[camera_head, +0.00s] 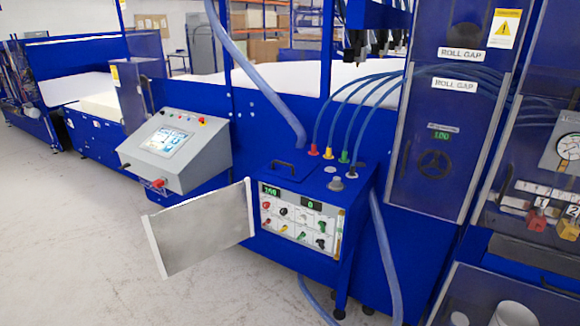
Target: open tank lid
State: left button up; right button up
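A blue box-shaped tank cabinet (292,258) stands in the middle, in front of the blue machine. On the left part of its top is a flat blue lid (297,171) with a black handle (281,164). The lid looks closed, lying flush with the top. Neither of my grippers is in view, and none of my arms shows near the lid.
A pale door panel (200,232) swings out open from the cabinet front, beside a control panel (302,222) with coloured knobs. A grey console (170,140) stands left. The floor (70,240) in front is clear.

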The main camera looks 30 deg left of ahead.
aim_at(290, 162)
jog(key=u, duration=0.3)
jog(key=i, duration=0.5)
jog(key=u, duration=0.8)
jog(key=i, duration=0.95)
jog(key=u, duration=0.1)
